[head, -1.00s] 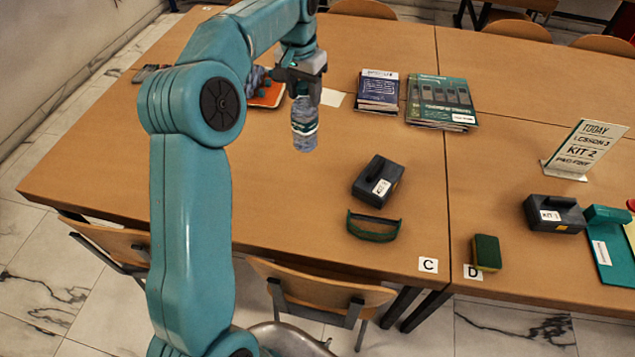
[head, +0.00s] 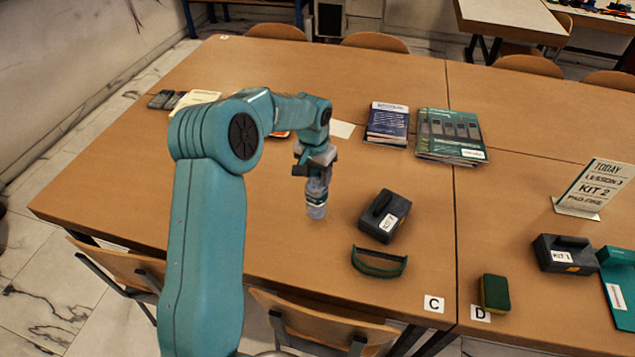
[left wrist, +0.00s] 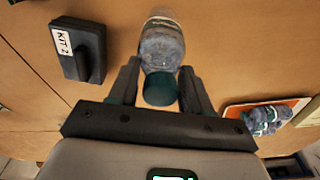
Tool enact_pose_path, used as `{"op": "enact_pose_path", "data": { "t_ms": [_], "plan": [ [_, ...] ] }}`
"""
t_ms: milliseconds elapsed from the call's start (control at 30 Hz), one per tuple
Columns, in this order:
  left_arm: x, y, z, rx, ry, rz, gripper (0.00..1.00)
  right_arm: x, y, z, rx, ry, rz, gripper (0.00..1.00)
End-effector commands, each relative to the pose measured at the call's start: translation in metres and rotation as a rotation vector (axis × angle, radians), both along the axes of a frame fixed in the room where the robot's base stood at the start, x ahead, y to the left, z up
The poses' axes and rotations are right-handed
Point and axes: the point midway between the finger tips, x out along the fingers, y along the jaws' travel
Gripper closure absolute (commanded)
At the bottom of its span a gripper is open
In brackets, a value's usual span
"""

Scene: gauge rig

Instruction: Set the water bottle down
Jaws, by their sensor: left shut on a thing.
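My left gripper (head: 316,172) is shut on a clear water bottle (head: 316,203) and points down over the brown table. The bottle hangs about upright, base downward, left of the black KIT 2 case. I cannot tell whether its base touches the table. In the left wrist view the bottle (left wrist: 163,45) shows between the two fingers (left wrist: 160,88), its teal cap toward the palm. My right gripper is not in view.
The black KIT 2 case (head: 385,215) and a green-rimmed holder (head: 379,263) are right of the bottle. Booklets (head: 387,122) lie behind. An orange item (left wrist: 294,108) with a bluish bottle-like thing on it shows in the wrist view. Table left of the bottle is clear.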

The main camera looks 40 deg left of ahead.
Motion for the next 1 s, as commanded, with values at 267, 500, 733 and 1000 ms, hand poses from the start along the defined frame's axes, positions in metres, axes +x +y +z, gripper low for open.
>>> {"op": "enact_pose_path", "data": {
  "t_ms": [267,500,733,1000],
  "plan": [
    [0.002,0.001,-0.038,0.001,0.001,0.0,1.0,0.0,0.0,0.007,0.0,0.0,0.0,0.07],
    [0.002,0.0,-0.044,0.0,-0.002,0.0,1.0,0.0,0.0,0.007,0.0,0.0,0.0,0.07],
    [0.002,0.0,-0.044,0.0,0.0,0.0,0.23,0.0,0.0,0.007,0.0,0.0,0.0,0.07],
    [0.001,0.0,-0.036,0.002,-0.003,0.0,0.23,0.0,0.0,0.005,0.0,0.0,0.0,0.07]
  ]
}}
